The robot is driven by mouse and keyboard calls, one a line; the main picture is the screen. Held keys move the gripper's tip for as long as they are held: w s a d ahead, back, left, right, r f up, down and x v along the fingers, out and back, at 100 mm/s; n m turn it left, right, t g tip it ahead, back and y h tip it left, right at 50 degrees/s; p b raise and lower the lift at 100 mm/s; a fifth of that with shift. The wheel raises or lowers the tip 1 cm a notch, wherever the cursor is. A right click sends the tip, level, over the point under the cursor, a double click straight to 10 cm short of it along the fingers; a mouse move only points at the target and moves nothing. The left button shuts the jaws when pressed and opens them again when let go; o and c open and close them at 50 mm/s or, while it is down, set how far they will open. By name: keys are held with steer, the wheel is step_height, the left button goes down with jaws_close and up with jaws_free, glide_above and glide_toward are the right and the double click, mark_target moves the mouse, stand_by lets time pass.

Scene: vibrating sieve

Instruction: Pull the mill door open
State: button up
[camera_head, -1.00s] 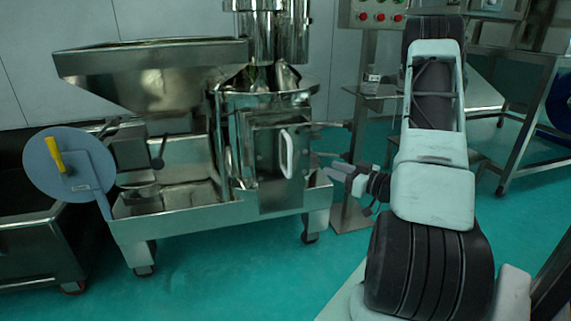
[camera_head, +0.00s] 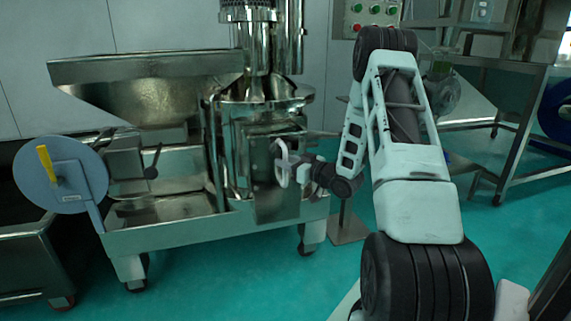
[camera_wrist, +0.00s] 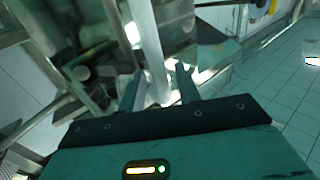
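The mill door (camera_head: 275,207) is a flat, shiny metal panel on the front of the steel mill and looks closed. Its pale upright handle (camera_head: 280,178) is partly hidden by my gripper (camera_head: 287,163), which has come in from the right at handle height. In the wrist view, the fingers of my gripper (camera_wrist: 158,80) stand apart on either side of a pale bar (camera_wrist: 148,40), which looks like the handle. A gap shows between the bar and the right finger, so the gripper looks open around it. Contact with the handle cannot be made out.
A wide steel hopper (camera_head: 150,70) and a round grey disc with a yellow grip (camera_head: 62,175) are at the left. A control panel with buttons (camera_head: 373,12) and a steel table (camera_head: 500,75) stand behind my arm. Green floor (camera_head: 215,270) is clear in front.

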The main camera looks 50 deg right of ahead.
steer(key=shift+w, duration=0.45)
jaws_close()
steer(key=shift+a, duration=0.1)
steer(key=shift+a, duration=0.1)
